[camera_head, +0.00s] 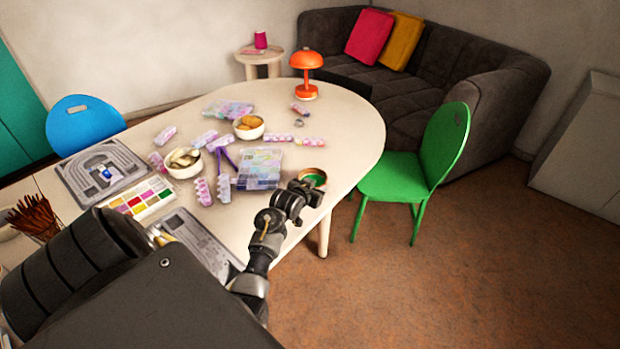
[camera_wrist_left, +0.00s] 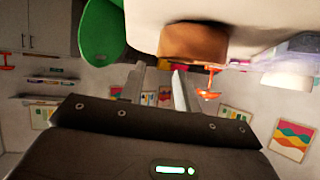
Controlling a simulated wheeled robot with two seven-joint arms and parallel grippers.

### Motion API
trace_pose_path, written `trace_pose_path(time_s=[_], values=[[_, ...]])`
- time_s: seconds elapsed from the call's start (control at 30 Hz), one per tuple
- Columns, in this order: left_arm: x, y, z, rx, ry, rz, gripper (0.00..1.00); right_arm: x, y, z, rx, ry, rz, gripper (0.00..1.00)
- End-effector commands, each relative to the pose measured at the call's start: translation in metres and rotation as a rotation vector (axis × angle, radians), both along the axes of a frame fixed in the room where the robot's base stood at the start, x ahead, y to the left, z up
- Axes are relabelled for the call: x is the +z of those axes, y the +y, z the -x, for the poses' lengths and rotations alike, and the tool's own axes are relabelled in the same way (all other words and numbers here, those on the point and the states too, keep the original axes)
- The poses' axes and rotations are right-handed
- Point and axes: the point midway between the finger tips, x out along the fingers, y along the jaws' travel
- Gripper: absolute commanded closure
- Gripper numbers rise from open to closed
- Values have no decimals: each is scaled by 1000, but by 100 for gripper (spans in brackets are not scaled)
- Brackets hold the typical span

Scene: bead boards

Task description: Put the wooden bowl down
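The wooden bowl (camera_head: 322,183), with green inside, is near the right front edge of the pale table (camera_head: 352,127). My left gripper (camera_head: 309,187) is right at it and hides part of its near side. In the left wrist view, which is upside down, the brown bowl (camera_wrist_left: 195,43) appears against the white tabletop. My left gripper's fingers (camera_wrist_left: 158,78) are spread apart, with a gap between them. The bowl's rim is close to the fingertips; I cannot tell whether they touch. My right gripper is not in view.
A bead organizer (camera_head: 259,168), two bowls of beads (camera_head: 184,163) (camera_head: 248,127) and bead boards (camera_head: 103,171) crowd the table's left and middle. An orange lamp (camera_head: 306,73) stands at the back. A green chair (camera_head: 420,165) is close to the right edge. Table right of the organizer is fairly clear.

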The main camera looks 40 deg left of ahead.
Motion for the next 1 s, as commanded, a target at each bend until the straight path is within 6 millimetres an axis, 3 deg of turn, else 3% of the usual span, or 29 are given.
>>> trace_pose_path(time_s=[0.1,0.3,0.8,0.9,1.0], values=[[10,-4,20,0,1,-4,68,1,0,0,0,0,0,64],[20,-8,39,0,1,-1,68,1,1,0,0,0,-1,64],[22,-11,43,-3,-1,-2,68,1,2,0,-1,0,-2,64],[23,-27,43,-31,-24,-19,68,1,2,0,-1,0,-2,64],[25,-60,46,-89,-69,-41,68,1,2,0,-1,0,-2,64]])
